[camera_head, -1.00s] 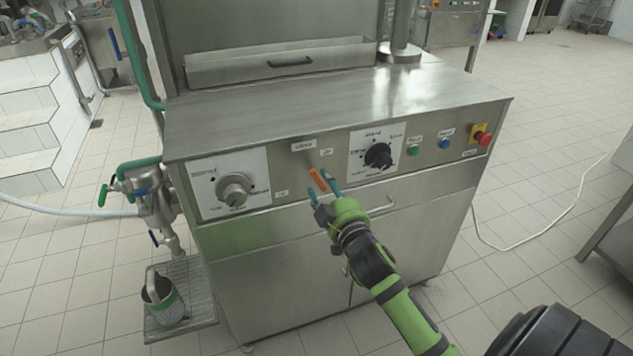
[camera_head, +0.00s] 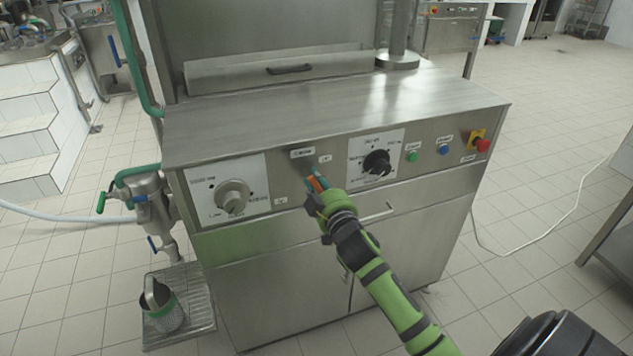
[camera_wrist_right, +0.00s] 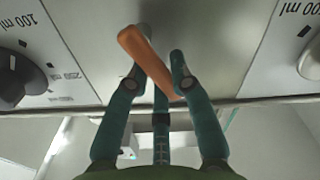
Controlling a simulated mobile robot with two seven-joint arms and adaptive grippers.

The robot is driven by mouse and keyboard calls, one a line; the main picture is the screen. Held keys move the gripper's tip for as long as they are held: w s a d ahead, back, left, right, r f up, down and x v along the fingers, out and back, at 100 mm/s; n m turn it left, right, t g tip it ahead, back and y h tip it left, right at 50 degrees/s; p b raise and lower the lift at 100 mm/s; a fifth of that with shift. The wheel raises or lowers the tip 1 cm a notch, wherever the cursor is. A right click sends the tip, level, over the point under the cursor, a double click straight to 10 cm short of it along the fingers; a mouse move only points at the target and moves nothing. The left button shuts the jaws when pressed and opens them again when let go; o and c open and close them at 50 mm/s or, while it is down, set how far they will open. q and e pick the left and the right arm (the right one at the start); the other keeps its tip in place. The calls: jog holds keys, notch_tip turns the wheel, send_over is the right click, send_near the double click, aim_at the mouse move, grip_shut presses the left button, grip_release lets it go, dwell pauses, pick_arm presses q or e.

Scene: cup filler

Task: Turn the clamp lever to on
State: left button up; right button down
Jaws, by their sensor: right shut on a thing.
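The orange clamp lever (camera_head: 317,183) is on the steel front panel, between the two dials. It shows as a slanted orange bar in the right wrist view (camera_wrist_right: 146,54). My right gripper (camera_head: 315,187) is at the lever, with its teal fingers on either side of it and shut on it. The fingers also show in the right wrist view (camera_wrist_right: 155,75). In the head view the fingers hide much of the lever, so its exact angle is hard to read there. My left gripper is not in view.
A grey dial (camera_head: 232,197) is left of the lever and a black dial (camera_head: 377,162) is right of it. Green (camera_head: 412,156), blue (camera_head: 443,149) and red (camera_head: 483,145) buttons are further right.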

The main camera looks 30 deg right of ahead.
aim_at(302, 184)
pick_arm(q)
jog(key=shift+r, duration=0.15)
pick_arm(e)
jog(key=shift+a, duration=0.1)
jog(key=shift+n, duration=0.4)
jog(key=shift+w+a+f+n+p, duration=0.1)
jog(key=shift+a+n+p, duration=0.15)
jog(key=shift+n+p, duration=0.4)
jog(key=n, duration=0.3)
jog(key=a+f+n, duration=0.1)
jog(key=n, duration=0.2)
jog(key=f+n+p, duration=0.1)
jog(key=n, duration=0.2)
jog(key=shift+w+a+f, duration=0.15)
jog(key=shift+w+a, duration=0.05)
jog(key=shift+a, duration=0.05)
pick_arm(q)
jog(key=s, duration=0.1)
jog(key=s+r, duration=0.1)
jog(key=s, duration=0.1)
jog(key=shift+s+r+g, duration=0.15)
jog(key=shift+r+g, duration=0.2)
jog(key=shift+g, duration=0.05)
pick_arm(e)
jog(key=shift+f+n, duration=0.15)
jog(key=shift+n, duration=0.5)
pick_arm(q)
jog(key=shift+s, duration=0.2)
